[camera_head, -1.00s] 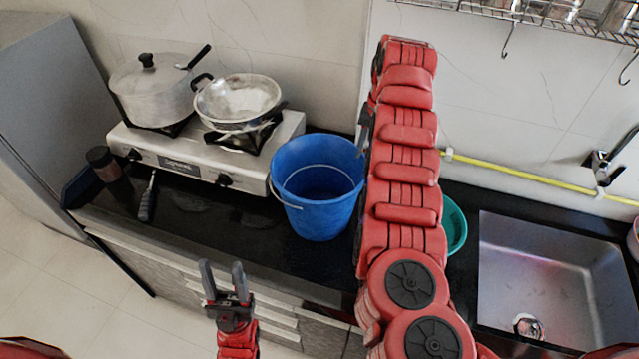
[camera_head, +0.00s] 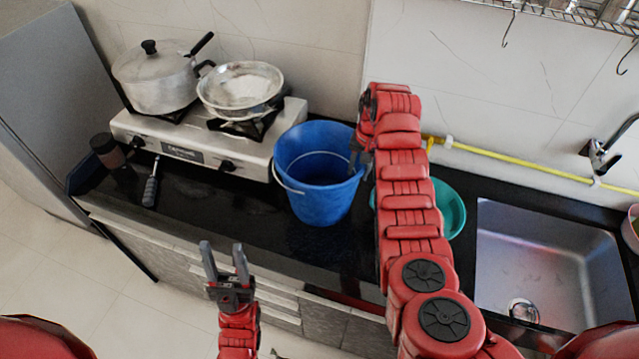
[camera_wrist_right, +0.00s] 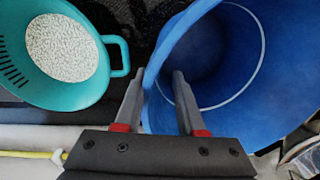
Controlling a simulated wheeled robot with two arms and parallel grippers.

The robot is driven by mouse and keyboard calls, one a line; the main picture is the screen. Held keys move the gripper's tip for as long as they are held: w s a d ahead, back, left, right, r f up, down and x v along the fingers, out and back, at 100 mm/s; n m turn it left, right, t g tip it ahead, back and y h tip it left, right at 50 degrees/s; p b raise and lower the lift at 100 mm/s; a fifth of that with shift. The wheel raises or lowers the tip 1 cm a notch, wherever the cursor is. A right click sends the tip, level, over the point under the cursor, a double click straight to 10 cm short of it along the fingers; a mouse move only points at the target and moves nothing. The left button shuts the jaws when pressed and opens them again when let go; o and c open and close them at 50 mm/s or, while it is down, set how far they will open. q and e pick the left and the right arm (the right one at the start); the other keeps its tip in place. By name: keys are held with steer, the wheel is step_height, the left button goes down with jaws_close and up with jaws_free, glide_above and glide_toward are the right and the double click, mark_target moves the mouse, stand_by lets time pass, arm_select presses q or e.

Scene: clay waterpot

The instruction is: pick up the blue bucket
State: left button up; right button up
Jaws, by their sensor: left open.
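The blue bucket (camera_head: 312,195) stands upright on the dark counter, right of the stove, with a thin pale handle across it. In the right wrist view, the bucket (camera_wrist_right: 225,65) fills the right side. My right gripper (camera_wrist_right: 157,76) is open with its fingers on either side of the bucket's rim, one outside and one inside. In the head view, my right gripper (camera_head: 355,158) is at the bucket's right rim, partly hidden by its arm. My left gripper (camera_head: 225,258) is open and empty in front of the counter, apart from the bucket.
A teal colander (camera_head: 450,208) with white grains, also in the right wrist view (camera_wrist_right: 30,88), sits right of the bucket, partly behind my right arm. A steel sink (camera_head: 545,265) is further right. A stove (camera_head: 180,150) holds a pot (camera_head: 155,85) and a pan (camera_head: 240,90).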

steer(key=f+p, duration=0.2)
steer(key=f, duration=0.1)
steer(key=shift+s+d+f+p, duration=0.1)
steer(key=shift+d+f+p, duration=0.1)
steer(key=shift+p, duration=0.2)
steer(key=shift+a+f, duration=0.25)
steer(key=shift+f, duration=0.55)
steer(key=shift+d, duration=0.1)
steer(key=c, duration=0.6)
jaws_close()
